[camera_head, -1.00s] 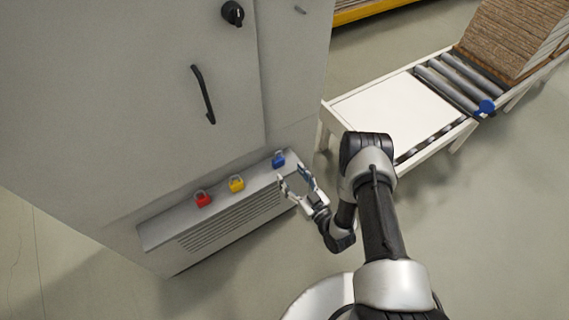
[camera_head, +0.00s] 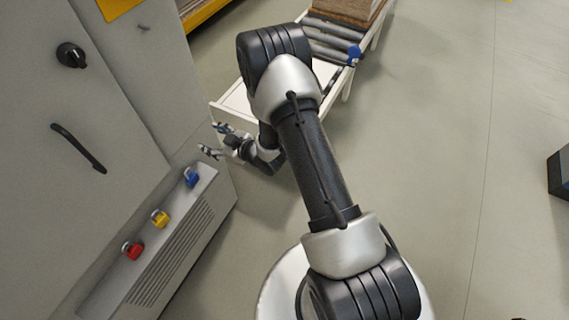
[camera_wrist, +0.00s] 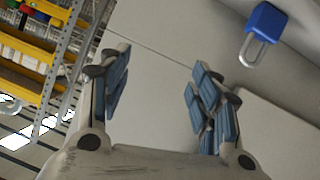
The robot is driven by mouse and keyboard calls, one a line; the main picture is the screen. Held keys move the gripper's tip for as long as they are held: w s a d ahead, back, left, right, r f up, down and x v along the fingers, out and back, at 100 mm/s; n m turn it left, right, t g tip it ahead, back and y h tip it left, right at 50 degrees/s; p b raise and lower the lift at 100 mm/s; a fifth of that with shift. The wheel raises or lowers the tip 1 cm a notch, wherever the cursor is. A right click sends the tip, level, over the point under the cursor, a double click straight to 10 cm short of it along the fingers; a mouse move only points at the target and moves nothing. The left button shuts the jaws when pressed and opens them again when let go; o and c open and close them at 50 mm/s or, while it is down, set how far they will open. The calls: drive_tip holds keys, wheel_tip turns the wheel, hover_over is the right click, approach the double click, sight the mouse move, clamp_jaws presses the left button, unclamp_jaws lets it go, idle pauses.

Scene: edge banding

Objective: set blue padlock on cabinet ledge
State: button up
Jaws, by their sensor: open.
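The blue padlock (camera_head: 191,177) sits on the cabinet ledge (camera_head: 178,199), at the end of a row with a yellow padlock (camera_head: 160,218) and a red padlock (camera_head: 132,249). My gripper (camera_head: 210,140) is open and empty. In the head view it is beyond the blue padlock, toward the conveyor and apart from the padlock. In the wrist view, the blue padlock (camera_wrist: 266,22) shows at the upper right, outside my two spread fingers (camera_wrist: 158,85). Nothing is between the fingers.
The grey cabinet (camera_head: 105,130) has a black handle (camera_head: 78,148) and a black knob (camera_head: 71,55) above the ledge. A roller conveyor (camera_head: 325,45) with a blue item (camera_head: 354,54) stands behind my arm. The floor to the right is mostly clear.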

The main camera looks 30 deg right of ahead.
drive_tip(key=d+r+m+g+h, duration=0.1)
drive_tip(key=d+r+h, duration=0.35)
drive_tip(key=r, duration=0.85)
drive_tip(key=s+d+r+m+g+h, duration=0.2)
drive_tip(key=s+d+r+m, duration=0.15)
drive_tip(key=s+r, duration=0.45)
drive_tip(key=s+a+r+m+g, duration=0.1)
drive_tip(key=s+r, duration=0.4)
drive_tip(key=s, duration=0.9)
drive_tip(key=s+a+r+m+g, duration=0.1)
drive_tip(key=s+r+m+g, duration=0.1)
drive_tip(key=s, duration=1.2)
wheel_tip(320, 180, up, 3)
drive_tip(key=shift+s+f+m+g, duration=0.15)
drive_tip(key=shift+s+m+g, duration=0.15)
drive_tip(key=shift+g, duration=0.5)
drive_tip(key=shift+w, duration=0.1)
